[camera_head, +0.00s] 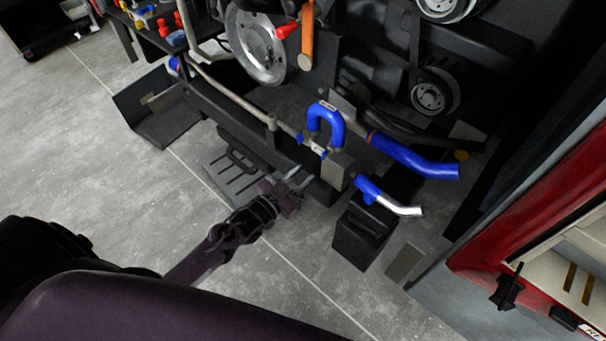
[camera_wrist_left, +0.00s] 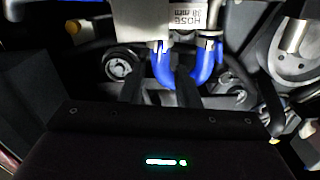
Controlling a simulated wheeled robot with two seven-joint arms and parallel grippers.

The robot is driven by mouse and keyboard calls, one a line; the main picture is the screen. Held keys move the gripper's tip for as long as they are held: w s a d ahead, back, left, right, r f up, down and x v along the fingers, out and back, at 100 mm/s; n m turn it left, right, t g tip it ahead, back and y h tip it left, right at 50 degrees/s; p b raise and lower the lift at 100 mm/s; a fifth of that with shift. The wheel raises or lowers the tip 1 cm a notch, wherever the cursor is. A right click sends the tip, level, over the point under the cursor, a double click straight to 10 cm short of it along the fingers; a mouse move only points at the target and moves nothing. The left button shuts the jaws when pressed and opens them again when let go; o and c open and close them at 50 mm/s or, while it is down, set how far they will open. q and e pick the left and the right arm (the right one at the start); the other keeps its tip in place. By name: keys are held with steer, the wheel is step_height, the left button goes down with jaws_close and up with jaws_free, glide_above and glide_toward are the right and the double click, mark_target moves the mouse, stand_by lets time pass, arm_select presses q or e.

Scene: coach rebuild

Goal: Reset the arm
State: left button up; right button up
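My left gripper (camera_head: 297,177) reaches in from the lower left, low in front of the engine frame. Its two dark fingers stand apart in the left wrist view (camera_wrist_left: 160,88), with nothing seen held between them. A blue U-shaped hose (camera_head: 327,112) sits on the metal pipe fitting ahead of the gripper. In the wrist view the blue hose (camera_wrist_left: 207,62) shows beyond the fingers, below a white label (camera_wrist_left: 187,17) that reads upside down as a 38 mm hose. My right gripper is in neither view.
A blue hose (camera_head: 415,160) and a blue piece with a silver pipe (camera_head: 395,205) lie right of the gripper, the latter above a black box (camera_head: 362,235). A red vehicle panel (camera_head: 520,225) is at far right. Grey floor is open at left.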

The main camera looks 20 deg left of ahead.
arm_select(q)
steer(key=s+a+f+n+g+y+p, duration=0.1)
steer(key=s+f+g+y, duration=0.15)
steer(key=s+f, duration=0.6)
steer(key=s+a+f+n+g+y+p, duration=0.15)
steer(key=s+f+g, duration=0.25)
steer(key=f, duration=0.9)
steer(key=s+f+g+y, duration=0.1)
steer(key=s+f+g, duration=0.3)
steer(key=s, duration=1)
steer(key=s+f+g+y+p, duration=0.1)
steer(key=s+f+g, duration=0.4)
steer(key=s+f, duration=0.5)
steer(key=s, duration=0.5)
steer(key=shift+a+f, duration=0.15)
steer(key=shift+n+g, duration=0.25)
